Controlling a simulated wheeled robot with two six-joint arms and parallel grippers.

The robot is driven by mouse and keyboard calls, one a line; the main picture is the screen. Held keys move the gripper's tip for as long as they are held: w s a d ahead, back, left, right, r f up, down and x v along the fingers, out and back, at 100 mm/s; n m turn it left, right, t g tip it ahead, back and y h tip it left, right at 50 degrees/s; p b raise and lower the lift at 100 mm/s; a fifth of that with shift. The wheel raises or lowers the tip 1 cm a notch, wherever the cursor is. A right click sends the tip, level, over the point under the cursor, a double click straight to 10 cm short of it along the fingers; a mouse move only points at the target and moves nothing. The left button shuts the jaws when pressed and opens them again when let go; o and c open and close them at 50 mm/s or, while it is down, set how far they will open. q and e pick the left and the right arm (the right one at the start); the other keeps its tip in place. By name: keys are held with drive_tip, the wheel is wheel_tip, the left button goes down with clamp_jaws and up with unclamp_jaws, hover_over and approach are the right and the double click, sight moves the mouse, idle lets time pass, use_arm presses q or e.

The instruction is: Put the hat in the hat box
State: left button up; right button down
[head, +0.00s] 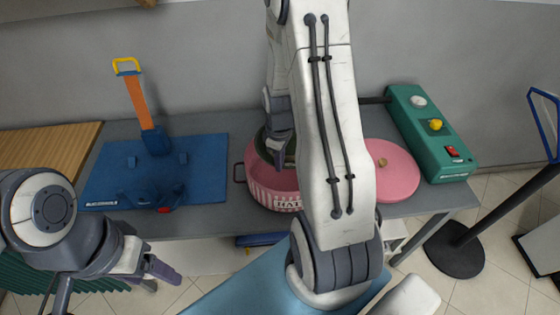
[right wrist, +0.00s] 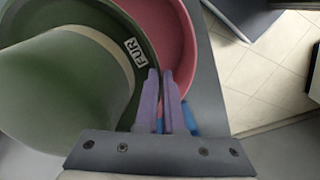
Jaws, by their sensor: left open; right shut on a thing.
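The pink hat box (head: 272,186), with a striped, lettered side, stands open near the table's front edge. The dark green hat (head: 262,148) shows at the box's opening, partly hidden by my right arm. In the right wrist view the hat (right wrist: 60,85) has a pale band and a "FUR" tag. My right gripper (right wrist: 161,80) is shut on the hat's brim, with the pink box (right wrist: 172,35) around and below it. I cannot tell whether the hat rests on the box floor. My left gripper (head: 158,268) is open and empty, low at the left, away from the box.
A round pink lid (head: 392,172) lies right of the box. A green control unit with buttons (head: 430,135) stands at the table's right end. A dark stand (head: 455,250) is on the floor.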

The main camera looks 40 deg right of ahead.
drive_tip(key=shift+f+b, duration=4.75)
drive_tip(key=shift+f, duration=2.2)
drive_tip(key=c, duration=0.9)
unclamp_jaws()
drive_tip(key=shift+c, duration=0.2)
wheel_tip(320, 180, up, 10)
drive_tip(key=shift+r, duration=0.25)
drive_tip(key=s+a+r, duration=0.1)
drive_tip(key=a+r, duration=0.2)
drive_tip(key=a, duration=0.5)
drive_tip(key=s+a+r, duration=0.2)
drive_tip(key=a+r, duration=0.2)
drive_tip(key=a, duration=0.5)
drive_tip(key=s+a+r+n+y, duration=0.1)
drive_tip(key=s+a+r, duration=0.2)
drive_tip(key=s+a, duration=0.8)
drive_tip(key=s, duration=0.3)
drive_tip(key=shift+r, duration=0.4)
